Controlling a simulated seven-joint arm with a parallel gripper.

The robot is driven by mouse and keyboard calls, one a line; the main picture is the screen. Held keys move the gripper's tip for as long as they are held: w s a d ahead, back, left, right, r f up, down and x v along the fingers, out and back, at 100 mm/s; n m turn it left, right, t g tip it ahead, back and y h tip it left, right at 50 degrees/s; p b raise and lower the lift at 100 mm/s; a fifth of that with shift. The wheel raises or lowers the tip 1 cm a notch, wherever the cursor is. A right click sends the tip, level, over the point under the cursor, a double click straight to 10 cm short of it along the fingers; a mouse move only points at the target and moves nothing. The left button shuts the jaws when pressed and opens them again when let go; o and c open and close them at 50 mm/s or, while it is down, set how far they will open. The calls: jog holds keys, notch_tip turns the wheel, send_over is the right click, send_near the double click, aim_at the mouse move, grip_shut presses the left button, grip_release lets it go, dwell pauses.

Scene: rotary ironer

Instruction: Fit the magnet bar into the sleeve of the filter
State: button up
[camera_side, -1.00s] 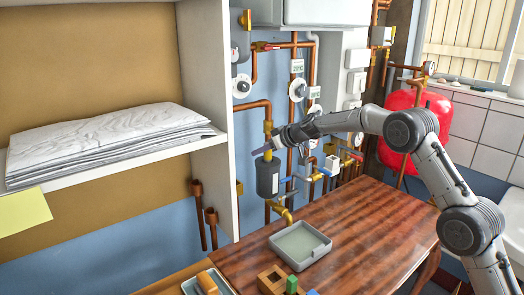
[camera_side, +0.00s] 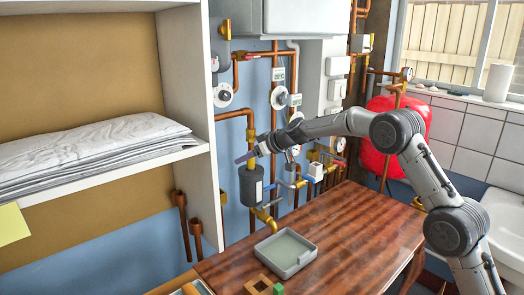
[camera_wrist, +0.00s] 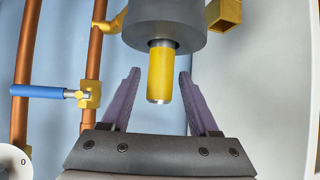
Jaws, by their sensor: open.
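The filter is a dark grey cylinder (camera_side: 251,186) on the copper pipework by the blue wall; its rounded end shows at the top of the wrist view (camera_wrist: 165,25). The magnet bar (camera_wrist: 160,75) shows there as a yellow cylinder with a metal rim, next to a short silver collar at the filter. How deep it sits in the sleeve is hidden. My gripper (camera_wrist: 159,72) is open, its two purple fingers on either side of the bar with a gap at each. In the side view my gripper (camera_side: 245,157) is at the filter's upper end, and the bar cannot be made out.
Copper pipes and a blue-handled valve (camera_wrist: 45,91) stand close beside the fingers. A white shelf with folded linen (camera_side: 90,152) is at left. A wooden table (camera_side: 340,235) holds a grey tray (camera_side: 313,251) and a wooden block holder (camera_side: 258,284). The table's middle is clear.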

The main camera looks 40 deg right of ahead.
jog(key=v, duration=1)
jog(key=shift+s, duration=0.2)
jog(key=s+a+r+g, duration=0.2)
jog(key=s+a, duration=0.3)
jog(key=s, duration=0.7)
jog(key=s+a+r+g, duration=0.15)
jog(key=s+a, duration=0.25)
jog(key=s, duration=0.8)
jog(key=s+f+m+g+h, duration=0.1)
jog(key=s+f, duration=0.2)
jog(key=s, duration=0.8)
jog(key=s+d+f+m+g+h, duration=0.1)
jog(key=s+f, duration=0.3)
jog(key=s, duration=0.7)
jog(key=shift+s+d, duration=0.2)
jog(key=shift+d, duration=0.1)
